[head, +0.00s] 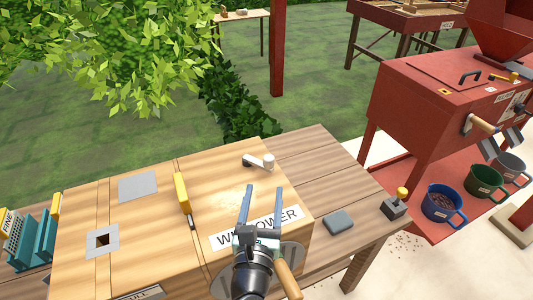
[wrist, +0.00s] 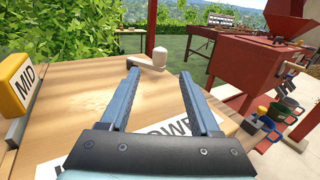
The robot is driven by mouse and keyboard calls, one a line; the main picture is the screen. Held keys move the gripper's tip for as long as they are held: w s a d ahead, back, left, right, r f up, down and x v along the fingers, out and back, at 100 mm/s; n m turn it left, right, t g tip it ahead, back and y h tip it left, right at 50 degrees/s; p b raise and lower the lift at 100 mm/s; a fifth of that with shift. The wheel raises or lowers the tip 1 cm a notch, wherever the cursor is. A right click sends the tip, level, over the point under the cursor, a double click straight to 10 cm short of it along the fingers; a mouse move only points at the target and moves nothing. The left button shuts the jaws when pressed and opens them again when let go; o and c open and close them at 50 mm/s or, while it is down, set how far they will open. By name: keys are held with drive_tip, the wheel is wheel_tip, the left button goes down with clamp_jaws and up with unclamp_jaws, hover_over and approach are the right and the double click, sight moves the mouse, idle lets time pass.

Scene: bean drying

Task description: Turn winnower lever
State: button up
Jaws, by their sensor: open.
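The winnower (head: 225,215) is a light wooden box labelled "WINNOWER". A small lever (head: 259,161) with a grey arm and a pale round knob lies on its far top edge. The lever also shows in the wrist view (wrist: 150,59), just beyond and between my fingertips. My gripper (head: 263,189) is open and empty above the label, with its fingers pointing at the lever but apart from it. In the wrist view my gripper (wrist: 159,74) partly hides the label.
A yellow-handled slider (head: 182,193), marked "MID" in the wrist view, stands left of my gripper. A wooden crank handle (head: 288,280) is at the near side. A grey block (head: 338,220) and a yellow-knobbed switch (head: 397,203) are to the right. A red machine (head: 430,95) stands beyond.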

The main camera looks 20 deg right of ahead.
sight(268, 164)
drive_tip(key=b+x, duration=0.1)
drive_tip(key=x, duration=1)
drive_tip(key=shift+r, duration=0.15)
clamp_jaws()
idle(1.0)
